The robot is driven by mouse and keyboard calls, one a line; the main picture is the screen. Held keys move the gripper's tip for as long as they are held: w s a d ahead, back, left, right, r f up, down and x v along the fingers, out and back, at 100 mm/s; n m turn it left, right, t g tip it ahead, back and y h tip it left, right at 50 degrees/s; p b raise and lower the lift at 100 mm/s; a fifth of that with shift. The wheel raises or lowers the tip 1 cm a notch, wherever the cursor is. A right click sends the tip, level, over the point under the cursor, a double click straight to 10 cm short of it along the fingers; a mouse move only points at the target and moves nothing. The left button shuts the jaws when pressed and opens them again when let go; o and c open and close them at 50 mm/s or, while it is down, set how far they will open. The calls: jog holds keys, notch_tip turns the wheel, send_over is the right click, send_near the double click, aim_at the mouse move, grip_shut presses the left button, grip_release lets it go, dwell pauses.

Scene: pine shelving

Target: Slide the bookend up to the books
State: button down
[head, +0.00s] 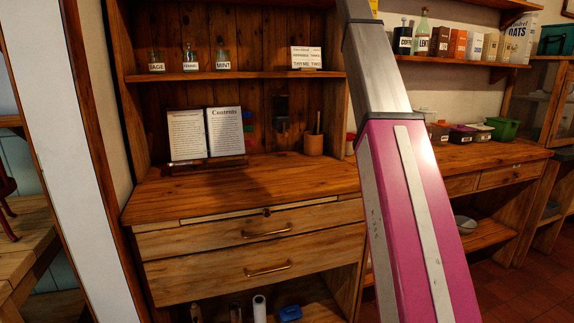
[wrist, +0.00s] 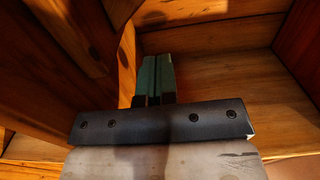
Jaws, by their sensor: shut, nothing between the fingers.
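My gripper (wrist: 158,62) shows in the wrist view, its two narrow green fingers side by side and shut with nothing between them. It points at bare wooden boards. It is not in the head view, where only my pink and grey arm crosses the picture. I cannot make out a bookend or a row of books in either view. The only clear book is an open one (head: 206,133) headed "Contents", propped on a stand on the dresser. How far my gripper is from any bookend cannot be told.
The dresser top (head: 240,187) is mostly bare in front of the book. A wooden cup (head: 313,145) stands at its back right. Labelled jars (head: 190,60) stand on the shelf above. Wooden panels (wrist: 215,85) close in around my gripper in the wrist view.

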jog(key=v, duration=1)
dwell(0.3)
jog(key=shift+s, duration=0.2)
